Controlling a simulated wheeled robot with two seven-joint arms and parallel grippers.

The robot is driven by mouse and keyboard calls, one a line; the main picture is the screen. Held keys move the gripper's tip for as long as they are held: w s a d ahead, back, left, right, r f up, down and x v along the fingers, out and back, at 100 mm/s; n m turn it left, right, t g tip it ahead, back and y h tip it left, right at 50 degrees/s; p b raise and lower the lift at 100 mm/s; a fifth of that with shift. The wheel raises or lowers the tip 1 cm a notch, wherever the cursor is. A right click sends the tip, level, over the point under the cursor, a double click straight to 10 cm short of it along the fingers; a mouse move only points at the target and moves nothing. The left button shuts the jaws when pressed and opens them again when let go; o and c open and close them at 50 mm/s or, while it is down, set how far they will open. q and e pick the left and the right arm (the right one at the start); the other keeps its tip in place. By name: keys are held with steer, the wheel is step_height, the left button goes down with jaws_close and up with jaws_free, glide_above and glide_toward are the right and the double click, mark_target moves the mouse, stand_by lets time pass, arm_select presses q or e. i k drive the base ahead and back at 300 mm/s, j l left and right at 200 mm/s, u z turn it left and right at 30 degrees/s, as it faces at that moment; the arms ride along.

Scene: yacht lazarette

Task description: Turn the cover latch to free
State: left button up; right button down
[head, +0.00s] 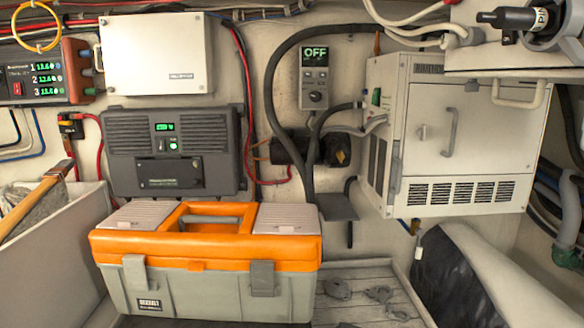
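A beige cabinet (455,140) is fixed to the wall at the right, with a closed front cover. A small pale turn latch (424,133) sits on the left part of that cover, beside a vertical grey bar handle (449,132). The latch is small here, and I cannot tell its exact turn position. Neither of my grippers shows in the head view, and nothing touches the latch.
An orange and grey toolbox (205,262) stands front left. A control panel reading OFF (314,78) and black hoses (270,95) are left of the cabinet. A shelf with a motor-like unit (540,25) overhangs it. The space directly before the cover looks clear.

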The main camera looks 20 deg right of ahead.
mark_target(422, 133)
steer(key=z, duration=1.55)
